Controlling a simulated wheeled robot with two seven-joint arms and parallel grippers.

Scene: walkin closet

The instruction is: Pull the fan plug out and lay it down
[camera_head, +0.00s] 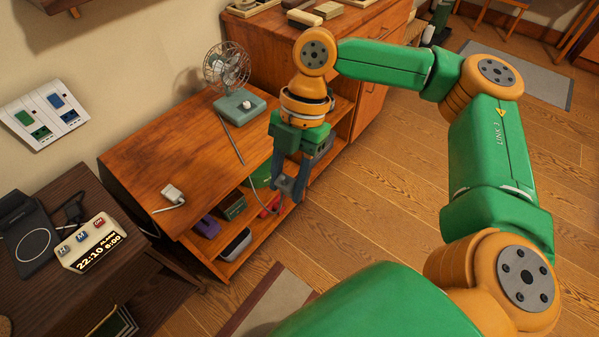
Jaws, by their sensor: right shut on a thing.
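The fan (228,68) stands on its teal base (240,106) at the back of the wooden cabinet top. Its grey cord (231,139) runs over the top, hangs past the front edge and loops up toward my right gripper (288,190). That gripper points down in front of the cabinet's open shelves, shut on a small dark grey-blue thing, which looks like the fan plug (287,184). The fingers hide much of it. The wall socket panel (45,113), with a green and a blue switch, is at the far left. My left gripper is out of view.
A white adapter (172,194) with a cable lies on the cabinet top (150,155), which has bare room around it. Several small items sit on the shelves below. A digital clock (92,243) and a dark pad (27,242) rest on the dark table at left.

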